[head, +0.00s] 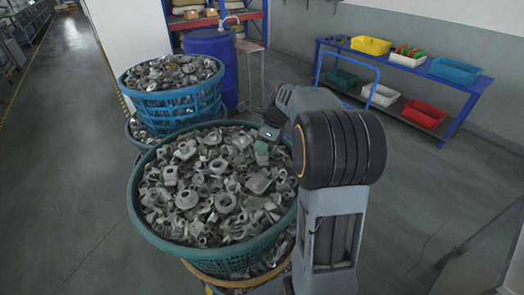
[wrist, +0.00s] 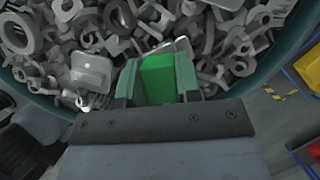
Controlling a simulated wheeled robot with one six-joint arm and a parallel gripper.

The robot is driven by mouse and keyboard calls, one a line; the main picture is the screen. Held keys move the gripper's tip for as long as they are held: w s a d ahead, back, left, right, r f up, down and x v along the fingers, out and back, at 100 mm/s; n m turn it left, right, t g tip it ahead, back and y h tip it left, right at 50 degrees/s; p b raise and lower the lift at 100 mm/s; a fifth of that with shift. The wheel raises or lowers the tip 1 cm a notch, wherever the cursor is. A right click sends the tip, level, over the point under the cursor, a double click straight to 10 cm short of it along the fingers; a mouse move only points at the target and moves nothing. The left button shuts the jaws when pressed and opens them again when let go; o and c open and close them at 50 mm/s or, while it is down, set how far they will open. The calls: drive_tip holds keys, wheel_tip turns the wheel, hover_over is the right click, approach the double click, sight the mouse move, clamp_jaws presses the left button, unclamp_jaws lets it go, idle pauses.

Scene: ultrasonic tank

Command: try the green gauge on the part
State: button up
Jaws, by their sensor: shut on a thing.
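The green gauge (wrist: 158,82) is a small block between the two fingers of my gripper (wrist: 156,92) in the wrist view. My gripper is shut on it. In the head view my gripper (head: 266,138) reaches over the back right of the large teal basket, with the green gauge (head: 261,149) below it. The basket is heaped with grey metal parts (head: 215,185) of mixed shapes. A pale, rounded plate-like part (wrist: 90,72) lies left of the gauge in the wrist view. I cannot tell which part the task means, nor whether the gauge touches one.
The teal basket's rim (head: 150,225) surrounds the parts. A blue basket (head: 170,105) of parts and a blue drum (head: 211,62) stand behind. A blue bench (head: 440,80) with coloured bins is at the right. The floor at left is clear.

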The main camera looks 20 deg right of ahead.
drive_tip(key=shift+r+p, duration=1.5)
drive_tip(key=shift+p, duration=0.25)
drive_tip(key=shift+r, duration=0.1)
wheel_tip(320, 180, up, 4)
drive_tip(key=p, duration=0.4)
